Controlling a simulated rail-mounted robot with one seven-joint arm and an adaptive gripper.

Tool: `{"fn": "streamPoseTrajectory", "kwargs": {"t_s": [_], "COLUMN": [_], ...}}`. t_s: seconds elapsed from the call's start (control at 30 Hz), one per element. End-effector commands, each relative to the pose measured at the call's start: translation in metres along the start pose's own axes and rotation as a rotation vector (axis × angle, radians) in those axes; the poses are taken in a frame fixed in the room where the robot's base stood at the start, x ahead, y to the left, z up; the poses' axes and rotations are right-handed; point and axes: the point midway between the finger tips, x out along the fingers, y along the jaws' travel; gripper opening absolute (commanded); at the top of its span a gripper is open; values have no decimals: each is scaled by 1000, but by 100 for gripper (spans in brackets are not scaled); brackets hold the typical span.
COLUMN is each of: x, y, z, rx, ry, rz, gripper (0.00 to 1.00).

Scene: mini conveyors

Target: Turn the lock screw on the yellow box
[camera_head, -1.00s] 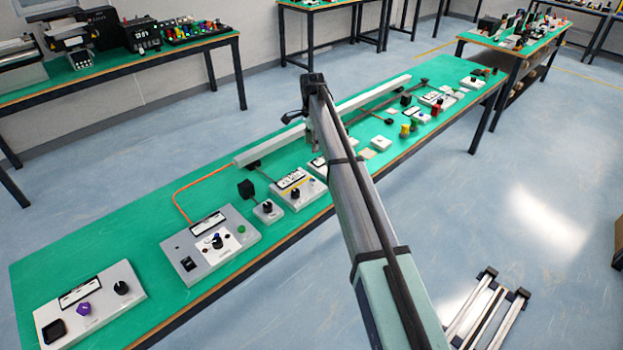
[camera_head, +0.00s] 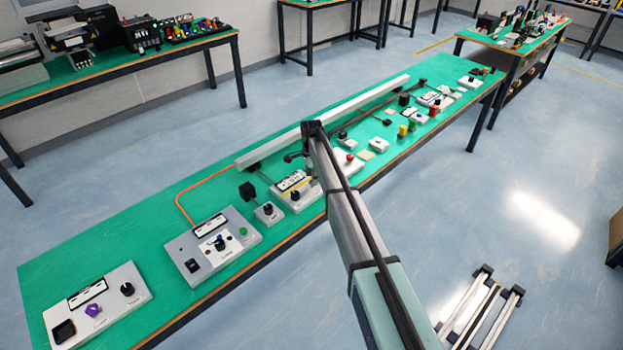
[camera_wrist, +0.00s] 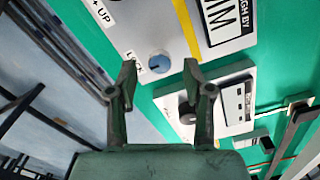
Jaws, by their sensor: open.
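A blue round lock screw (camera_wrist: 158,62) sits on a light grey panel (camera_wrist: 140,28) with a yellow stripe (camera_wrist: 186,27), beside printing that reads "LOCK". My gripper (camera_wrist: 160,74) is open and empty in the wrist view, its fingertips on either side of the screw in the picture. I cannot tell how far above the panel they are. In the head view, a light box with a yellow stripe (camera_head: 312,181) stands on the green bench, close to my arm's end, and my gripper is not clearly visible there. No all-yellow box is clear near the gripper.
Another light panel with a dark knob (camera_wrist: 187,112) lies close to the gripper. Several control boxes stand along the green bench (camera_head: 150,250), including a grey box with a blue knob (camera_head: 213,246). A long white rail (camera_head: 330,118) runs behind them.

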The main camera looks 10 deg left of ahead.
Motion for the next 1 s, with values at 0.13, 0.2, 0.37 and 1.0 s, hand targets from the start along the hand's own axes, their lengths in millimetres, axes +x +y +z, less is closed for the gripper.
{"fn": "streamPoseTrajectory", "kwargs": {"t_s": [0.13, 0.2, 0.37, 1.0], "x": [16, 21, 26, 27], "y": [0, 0, 0, 0], "z": [0, 0, 0, 0], "rx": [0, 0, 0, -5], "ry": [0, 0, 0, 0], "rz": [1, 0, 0, 0], "gripper": [51, 51, 51, 0]}}
